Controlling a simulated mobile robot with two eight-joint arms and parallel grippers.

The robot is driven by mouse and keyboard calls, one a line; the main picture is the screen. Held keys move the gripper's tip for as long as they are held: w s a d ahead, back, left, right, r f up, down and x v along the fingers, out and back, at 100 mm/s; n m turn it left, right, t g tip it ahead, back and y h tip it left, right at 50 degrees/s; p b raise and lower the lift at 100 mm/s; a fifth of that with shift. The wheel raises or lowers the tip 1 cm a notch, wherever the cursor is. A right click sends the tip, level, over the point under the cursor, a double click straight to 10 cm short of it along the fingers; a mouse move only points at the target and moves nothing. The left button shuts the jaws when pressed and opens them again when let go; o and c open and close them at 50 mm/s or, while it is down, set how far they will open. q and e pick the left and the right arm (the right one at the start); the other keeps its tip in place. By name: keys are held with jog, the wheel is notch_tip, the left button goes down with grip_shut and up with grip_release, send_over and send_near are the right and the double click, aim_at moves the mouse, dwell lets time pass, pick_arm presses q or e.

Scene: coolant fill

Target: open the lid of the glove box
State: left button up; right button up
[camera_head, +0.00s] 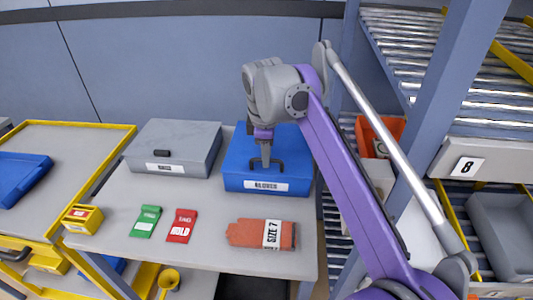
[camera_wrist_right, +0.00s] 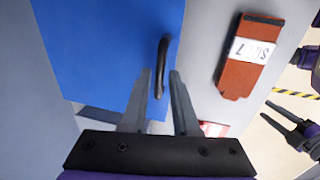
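The blue box (camera_head: 238,160) has a white label on its front and stands at the table's back right; its lid looks shut. I take it for the glove box, but the label is too small to read. A dark handle (camera_wrist_right: 162,62) sits on it. My right gripper (camera_head: 265,160) points down at the handle. In the right wrist view my right gripper (camera_wrist_right: 160,73) is open, its fingertips on either side of the handle with gaps showing. My left gripper (camera_wrist_right: 266,110) seems to show at the right edge of the wrist view, fingers apart and empty; it is outside the head view.
A grey box (camera_head: 190,136) with a dark handle stands left of the blue box. In front lie a green tag (camera_head: 145,222), a red tag (camera_head: 181,226) and an orange glove pack (camera_head: 250,234). A yellow-edged cart (camera_head: 95,125) is left; roller shelves (camera_head: 405,50) are right.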

grip_shut()
dwell(1.1)
